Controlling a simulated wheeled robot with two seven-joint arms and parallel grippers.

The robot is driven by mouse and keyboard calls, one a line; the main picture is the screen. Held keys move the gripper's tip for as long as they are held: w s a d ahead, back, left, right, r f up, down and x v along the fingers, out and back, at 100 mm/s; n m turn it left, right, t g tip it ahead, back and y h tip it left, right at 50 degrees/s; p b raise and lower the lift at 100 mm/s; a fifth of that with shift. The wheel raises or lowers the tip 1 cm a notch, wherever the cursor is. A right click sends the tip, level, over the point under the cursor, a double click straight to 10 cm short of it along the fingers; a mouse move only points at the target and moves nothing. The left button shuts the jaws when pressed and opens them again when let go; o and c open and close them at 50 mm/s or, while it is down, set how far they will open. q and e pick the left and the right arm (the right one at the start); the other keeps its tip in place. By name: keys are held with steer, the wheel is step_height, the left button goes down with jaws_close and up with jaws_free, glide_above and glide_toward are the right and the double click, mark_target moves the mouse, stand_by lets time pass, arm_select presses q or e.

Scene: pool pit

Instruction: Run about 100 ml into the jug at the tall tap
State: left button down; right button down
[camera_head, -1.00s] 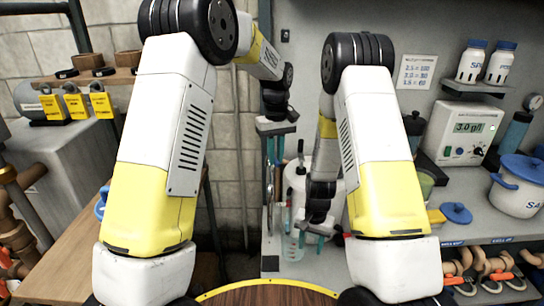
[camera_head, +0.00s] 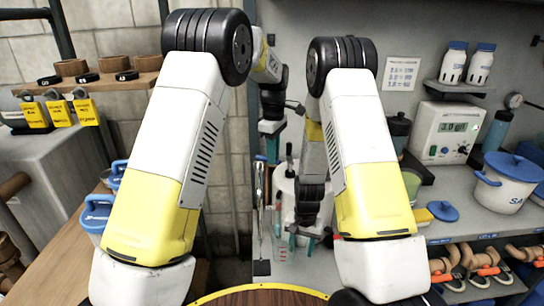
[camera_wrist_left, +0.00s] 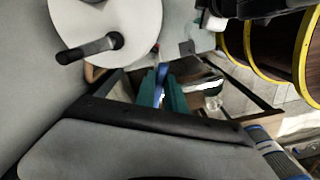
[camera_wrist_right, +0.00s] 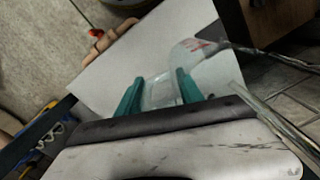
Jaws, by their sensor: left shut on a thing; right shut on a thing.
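The clear jug (camera_head: 281,247) is in the lower middle of the head view, low beside a white round vessel. My right gripper (camera_head: 303,240) is shut on it. In the right wrist view the jug (camera_wrist_right: 192,60), with red marks, shows at and beyond the teal fingers (camera_wrist_right: 160,92). Its water level cannot be made out. My left gripper (camera_head: 272,150) is higher, above and left of the jug. In the left wrist view its teal fingers (camera_wrist_left: 162,88) are shut on a narrow blue piece (camera_wrist_left: 160,85), perhaps a tap lever. A slim upright metal pipe (camera_head: 259,200), possibly the tall tap, stands beside the jug.
The white vessel (camera_head: 288,190) with a dark knob stands close behind my right gripper. A grey bench to the right holds a blue-lidded pot (camera_head: 508,185) and a meter box (camera_head: 447,132).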

arm_select(q)
steer(key=shift+w+d+r, duration=0.1)
steer(key=shift+w, duration=0.05)
stand_by(0.4)
steer(key=c, duration=1.4)
jaws_free()
step_height(320, 180, up, 12)
